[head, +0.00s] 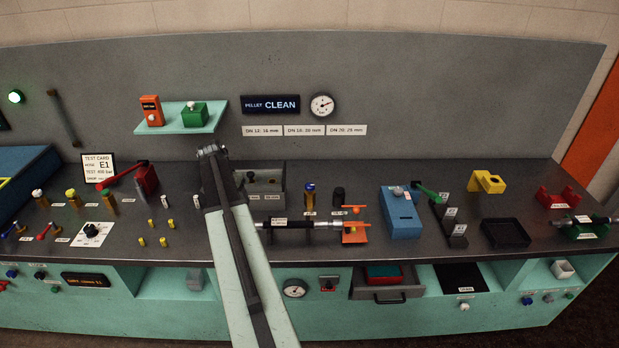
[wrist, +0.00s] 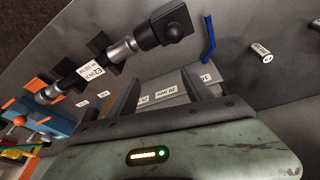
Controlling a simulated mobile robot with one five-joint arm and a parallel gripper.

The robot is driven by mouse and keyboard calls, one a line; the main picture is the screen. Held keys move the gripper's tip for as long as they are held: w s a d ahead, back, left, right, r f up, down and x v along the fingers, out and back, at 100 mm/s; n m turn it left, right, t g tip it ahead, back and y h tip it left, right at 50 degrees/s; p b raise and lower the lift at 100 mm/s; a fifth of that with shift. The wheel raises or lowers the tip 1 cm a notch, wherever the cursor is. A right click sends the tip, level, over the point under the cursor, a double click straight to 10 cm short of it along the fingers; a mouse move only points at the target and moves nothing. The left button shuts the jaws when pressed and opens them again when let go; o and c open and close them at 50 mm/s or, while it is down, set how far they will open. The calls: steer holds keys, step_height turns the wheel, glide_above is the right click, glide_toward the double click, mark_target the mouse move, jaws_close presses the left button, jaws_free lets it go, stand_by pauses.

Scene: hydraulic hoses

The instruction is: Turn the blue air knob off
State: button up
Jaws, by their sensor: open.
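Several small blue knobs show in the head view, and their labels are too small to read, so I cannot tell which is the air knob. Another blue knob (head: 527,300) is on the front panel at the lower right. A blue-handled part (head: 20,228) lies on the bench at the far left. In the wrist view my gripper (wrist: 168,92) is open and empty, its dark fingers apart, with no knob between them. In the head view I cannot make out the gripper's fingertips.
A hose with metal fittings (head: 292,223) lies across the bench middle. A drawer (head: 388,293) stands out below the bench edge. A blue box (head: 401,215) and a black tray (head: 506,233) are at right. A shelf (head: 178,126) juts from the back panel.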

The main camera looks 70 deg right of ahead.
steer(key=s+d+r+m, duration=0.2)
steer(key=s+d+m, duration=0.1)
steer(key=s+d, duration=0.55)
steer(key=m+g+p, duration=0.1)
steer(key=m, duration=0.2)
glide_toward(310, 185)
steer(key=shift+h, duration=0.4)
steer(key=b+x, duration=0.2)
steer(key=x, duration=0.1)
steer(key=b+x, duration=0.2)
steer(key=b, duration=0.1)
steer(key=b+x, duration=0.2)
steer(key=x, duration=0.1)
steer(key=shift+a+f, duration=0.2)
steer(key=shift+f, duration=0.3)
steer(key=shift+r, duration=0.1)
jaws_close()
